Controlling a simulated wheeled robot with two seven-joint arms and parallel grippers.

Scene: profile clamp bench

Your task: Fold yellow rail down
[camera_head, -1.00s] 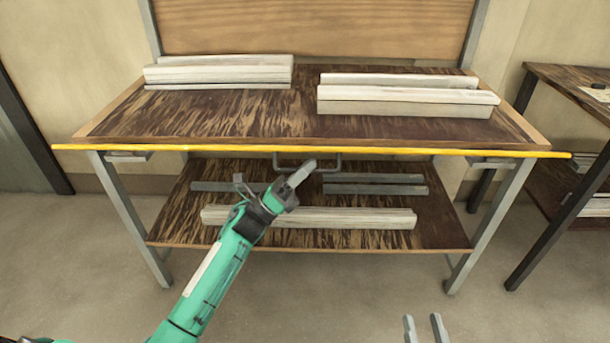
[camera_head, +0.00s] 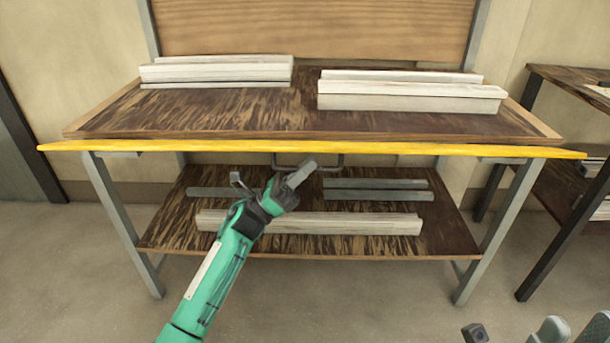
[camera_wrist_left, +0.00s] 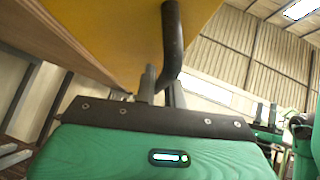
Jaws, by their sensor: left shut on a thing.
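The long yellow rail (camera_head: 420,149) runs along the whole front edge of the bench, and its ends stick out past both sides. A dark bent handle (camera_head: 331,167) hangs below its middle. My left gripper (camera_head: 302,174) is at the handle, under the rail. In the left wrist view, the handle (camera_wrist_left: 171,40) comes down from the yellow underside (camera_wrist_left: 125,35) to the gripper fingers (camera_wrist_left: 160,88), which are shut on it. Its gripped part is mostly hidden. My right gripper (camera_head: 573,330) is at the lower right edge, with its fingers apart and empty.
Pale profiles lie in two stacks on the bench top, left (camera_head: 215,72) and right (camera_head: 410,96). The lower shelf (camera_head: 285,242) holds a long pale profile (camera_head: 340,223) and dark bars (camera_head: 375,190). A second bench (camera_head: 560,75) stands at right. The floor in front is clear.

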